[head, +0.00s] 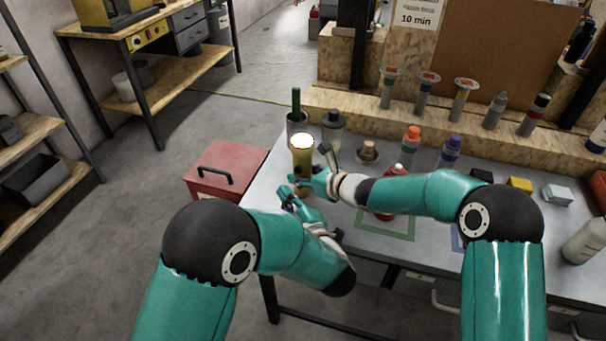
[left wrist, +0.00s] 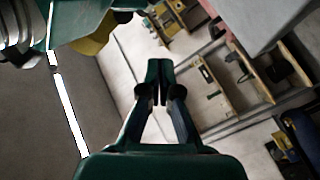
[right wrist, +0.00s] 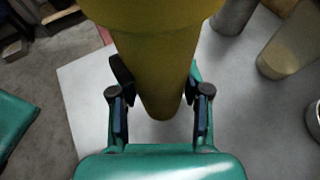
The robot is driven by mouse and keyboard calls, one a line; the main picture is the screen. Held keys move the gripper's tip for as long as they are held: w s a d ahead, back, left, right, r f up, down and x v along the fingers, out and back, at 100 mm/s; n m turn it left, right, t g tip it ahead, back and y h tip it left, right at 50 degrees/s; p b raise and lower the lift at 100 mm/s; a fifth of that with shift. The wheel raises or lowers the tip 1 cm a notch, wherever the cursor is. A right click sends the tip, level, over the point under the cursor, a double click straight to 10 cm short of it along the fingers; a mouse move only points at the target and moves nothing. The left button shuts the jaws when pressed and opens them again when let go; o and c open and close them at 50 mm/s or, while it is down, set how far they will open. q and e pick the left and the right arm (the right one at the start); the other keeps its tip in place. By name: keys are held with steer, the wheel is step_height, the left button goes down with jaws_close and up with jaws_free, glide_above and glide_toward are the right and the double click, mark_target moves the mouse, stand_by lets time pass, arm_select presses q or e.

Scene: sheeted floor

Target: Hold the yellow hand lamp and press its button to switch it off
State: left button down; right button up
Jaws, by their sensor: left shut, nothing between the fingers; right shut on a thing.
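The yellow hand lamp (head: 302,165) is upright near the left end of the grey table, its top end glowing bright white. My right gripper (head: 305,181) is shut around the lamp's body; in the right wrist view the lamp (right wrist: 155,60) stands between the two fingers (right wrist: 160,105). My left gripper (head: 285,192) is shut and empty, just left of and below the lamp in the head view. In the left wrist view its fingertips (left wrist: 160,68) are together, and part of the yellow lamp (left wrist: 92,40) shows at upper left. The lamp's button cannot be made out.
A red toolbox (head: 228,170) stands left of the table. Behind the lamp are a cup with a green-handled thing (head: 297,118) and a grey bottle (head: 333,125). Orange- and purple-capped bottles (head: 411,142) and a red object (head: 388,203) stand to the right.

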arm_select(q)
steer(key=shift+w+d, duration=0.3)
steer(key=shift+w, duration=0.45)
steer(key=shift+w+d, duration=0.3)
steer(key=shift+w, duration=0.5)
steer(key=shift+w+d, duration=0.3)
steer(key=shift+w, duration=0.45)
steer(key=shift+w, duration=0.15)
steer(key=shift+w+d, duration=0.15)
steer(key=shift+w, duration=0.1)
steer(key=shift+w+d+f, duration=0.1)
steer(key=shift+w+d, duration=0.05)
steer(key=shift+w, duration=0.5)
stand_by(0.4)
steer(key=shift+s, duration=0.1)
stand_by(0.3)
steer(key=shift+s+a, duration=0.7)
steer(key=s+a, duration=0.2)
steer(key=s, duration=0.3)
steer(key=shift+s, duration=0.35)
